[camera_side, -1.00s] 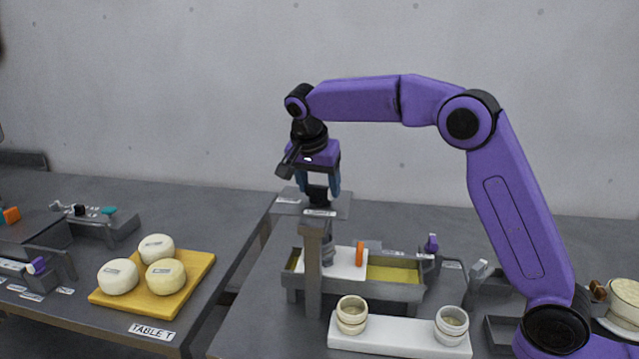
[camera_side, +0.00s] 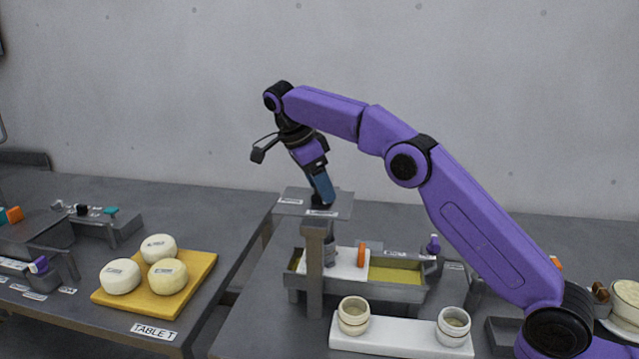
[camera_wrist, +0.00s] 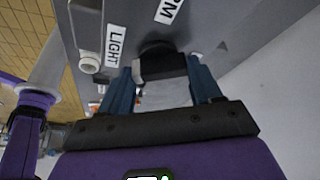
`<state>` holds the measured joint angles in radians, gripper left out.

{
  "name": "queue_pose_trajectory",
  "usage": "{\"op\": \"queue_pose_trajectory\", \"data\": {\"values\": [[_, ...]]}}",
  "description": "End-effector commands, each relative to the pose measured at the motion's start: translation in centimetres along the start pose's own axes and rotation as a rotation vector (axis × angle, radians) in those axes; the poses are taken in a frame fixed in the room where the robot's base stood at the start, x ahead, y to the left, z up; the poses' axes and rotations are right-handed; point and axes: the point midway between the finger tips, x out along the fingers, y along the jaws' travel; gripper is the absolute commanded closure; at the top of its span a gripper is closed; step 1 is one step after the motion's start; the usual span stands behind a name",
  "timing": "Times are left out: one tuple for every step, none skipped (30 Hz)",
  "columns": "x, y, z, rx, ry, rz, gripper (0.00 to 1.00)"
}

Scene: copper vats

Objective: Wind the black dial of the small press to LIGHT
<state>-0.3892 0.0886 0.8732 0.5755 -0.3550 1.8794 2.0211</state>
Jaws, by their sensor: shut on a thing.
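The small press (camera_side: 314,262) stands on the near table, with a flat grey top plate (camera_side: 341,208). Its black dial (camera_wrist: 162,66) sits on that plate. My gripper (camera_side: 322,202) is tilted over the plate and shut on the dial, with one blue finger on each side in the wrist view. In the wrist view the LIGHT label (camera_wrist: 114,46) lies left of the dial, and a second label ending in M (camera_wrist: 168,10) lies above it. I cannot tell exactly which label the dial points to.
A shallow tray with yellow liquid (camera_side: 398,274) lies below the press, with a white board and an orange piece. Two cream cups (camera_side: 353,315) stand on a white slab in front. Round cheeses on a yellow board (camera_side: 196,288) lie on the left table.

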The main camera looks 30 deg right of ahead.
Motion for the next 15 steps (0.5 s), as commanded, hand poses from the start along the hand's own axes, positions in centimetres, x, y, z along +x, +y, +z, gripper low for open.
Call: {"op": "queue_pose_trajectory", "data": {"values": [[-0.03, -0.05, 0.04, 0.018, -0.002, 0.006, 0.67], [-0.04, -0.04, 0.03, 0.028, -0.002, 0.01, 0.67], [-0.03, -0.07, 0.04, 0.041, -0.002, 0.014, 0.67], [-0.02, -0.06, 0.04, 0.049, -0.002, 0.019, 0.67], [-0.03, -0.06, 0.03, 0.057, -0.002, 0.022, 0.67], [-0.04, -0.07, 0.02, 0.067, -0.002, 0.025, 0.67], [-0.05, -0.08, 0.01, 0.074, -0.002, 0.028, 0.67], [-0.04, -0.07, 0.01, 0.08, -0.002, 0.031, 0.67], [-0.02, -0.07, 0.02, 0.086, -0.001, 0.034, 0.67], [-0.03, -0.08, 0.01, 0.09, -0.002, 0.036, 0.67], [-0.04, -0.08, 0.01, 0.094, -0.002, 0.037, 0.67], [-0.04, -0.08, 0.01, 0.098, -0.002, 0.039, 0.67], [-0.05, -0.07, 0.0, 0.1, -0.002, 0.04, 0.67], [-0.06, -0.07, 0.0, 0.102, -0.002, 0.041, 0.67], [-0.07, -0.06, -0.01, 0.105, -0.002, 0.042, 0.67]]}}
